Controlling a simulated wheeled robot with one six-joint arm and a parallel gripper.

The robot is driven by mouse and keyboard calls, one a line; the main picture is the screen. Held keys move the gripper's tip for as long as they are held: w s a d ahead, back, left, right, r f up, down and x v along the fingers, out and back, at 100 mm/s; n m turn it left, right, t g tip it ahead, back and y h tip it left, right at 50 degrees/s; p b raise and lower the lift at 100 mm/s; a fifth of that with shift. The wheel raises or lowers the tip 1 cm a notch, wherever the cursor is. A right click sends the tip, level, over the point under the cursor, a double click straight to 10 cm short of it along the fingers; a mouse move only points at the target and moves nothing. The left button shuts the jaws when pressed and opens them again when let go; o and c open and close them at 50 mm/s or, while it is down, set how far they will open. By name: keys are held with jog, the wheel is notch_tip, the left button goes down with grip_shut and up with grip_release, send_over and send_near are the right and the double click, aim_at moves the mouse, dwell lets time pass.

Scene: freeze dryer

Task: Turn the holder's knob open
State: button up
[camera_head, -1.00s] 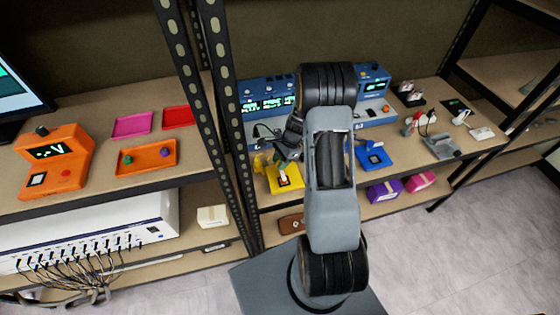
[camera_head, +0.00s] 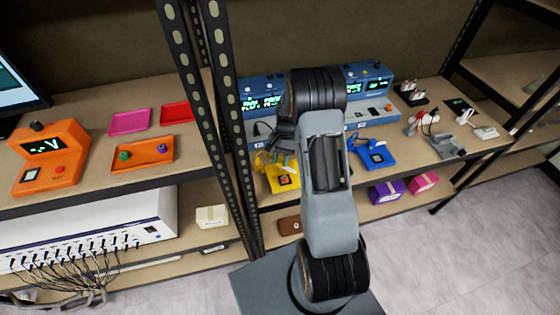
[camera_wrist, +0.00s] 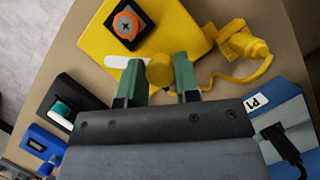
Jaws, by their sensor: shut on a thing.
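The yellow holder (camera_head: 284,184) lies on the middle shelf. In the wrist view the holder (camera_wrist: 95,45) fills the top, with a black square socket bearing an orange, cross-marked disc (camera_wrist: 126,25). Its round yellow knob (camera_wrist: 159,70) is at the near edge, with a white bar (camera_wrist: 118,62) sticking out to the left. My gripper (camera_wrist: 160,78) has its green fingers on both sides of the knob and is shut on it. In the head view my gripper (camera_head: 283,161) is over the holder, and my arm hides part of the scene. The knob's turn angle is hard to tell.
A yellow plug and cable (camera_wrist: 243,45) sit right of the holder in the wrist view. Blue instruments (camera_head: 262,100) stand behind. A blue holder (camera_head: 374,157) is to the right. A black shelf post (camera_head: 222,130) rises close on the left.

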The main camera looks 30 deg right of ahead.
jog(key=n, duration=0.2)
jog(key=n+h+b, duration=0.1)
jog(key=n, duration=0.1)
jog(key=shift+w+n+g+h, duration=0.15)
jog(key=shift+n+g+h, duration=0.15)
jog(key=shift+g, duration=0.1)
jog(key=shift+r+n+h+b, duration=0.1)
jog(key=shift+n+h+b, duration=0.5)
jog(key=shift+n, duration=1.6)
jog(key=shift+h, duration=0.3)
jog(key=o, duration=0.9)
jog(key=shift+o, duration=0.2)
jog(key=v, duration=1.3)
jog(key=shift+w+r, duration=0.25)
jog(key=shift+w, duration=0.15)
